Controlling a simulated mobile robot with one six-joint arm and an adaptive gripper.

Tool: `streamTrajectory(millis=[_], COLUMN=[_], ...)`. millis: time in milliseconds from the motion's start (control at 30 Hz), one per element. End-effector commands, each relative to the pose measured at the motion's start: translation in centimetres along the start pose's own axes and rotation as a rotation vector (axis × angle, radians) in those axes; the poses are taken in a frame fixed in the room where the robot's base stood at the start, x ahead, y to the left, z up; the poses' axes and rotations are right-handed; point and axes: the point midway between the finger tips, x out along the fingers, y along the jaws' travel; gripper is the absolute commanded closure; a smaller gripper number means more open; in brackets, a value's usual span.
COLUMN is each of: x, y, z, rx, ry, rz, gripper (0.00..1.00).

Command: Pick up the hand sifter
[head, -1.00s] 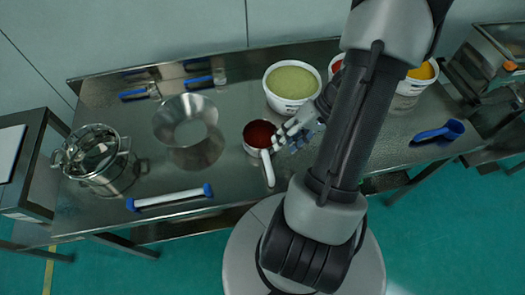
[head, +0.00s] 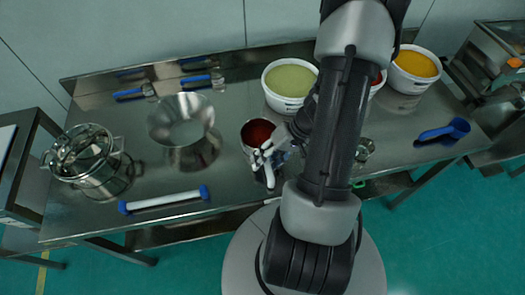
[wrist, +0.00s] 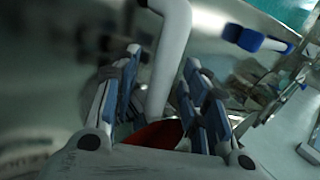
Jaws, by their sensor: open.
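The hand sifter (head: 257,132) is a round metal cup with dark red contents and a pale handle, standing on the steel table in front of the green tub. My gripper (head: 266,160) is at its handle side, and hides much of the handle in the head view. In the wrist view the pale handle (wrist: 170,60) stands between the blue-padded fingers of my gripper (wrist: 162,72). The fingers are open, with a gap visible beside the handle. Part of the red contents (wrist: 155,134) shows low between the fingers; the rest of the cup is hidden.
Tubs of green (head: 290,86) and yellow (head: 415,68) powder stand behind. A blue scoop (head: 445,130) lies right.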

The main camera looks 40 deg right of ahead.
Motion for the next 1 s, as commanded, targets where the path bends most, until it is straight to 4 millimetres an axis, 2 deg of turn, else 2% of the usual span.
streamTrajectory(millis=[100,700,1000], x=[-0.06,-0.07,-0.08], y=[-0.03,-0.02,-0.03], z=[0.0,0.0,-0.01], rx=[0.0,0.001,0.0], ry=[0.0,0.0,0.0], rz=[0.0,0.0,-0.001], gripper=[0.6,1.0,1.0])
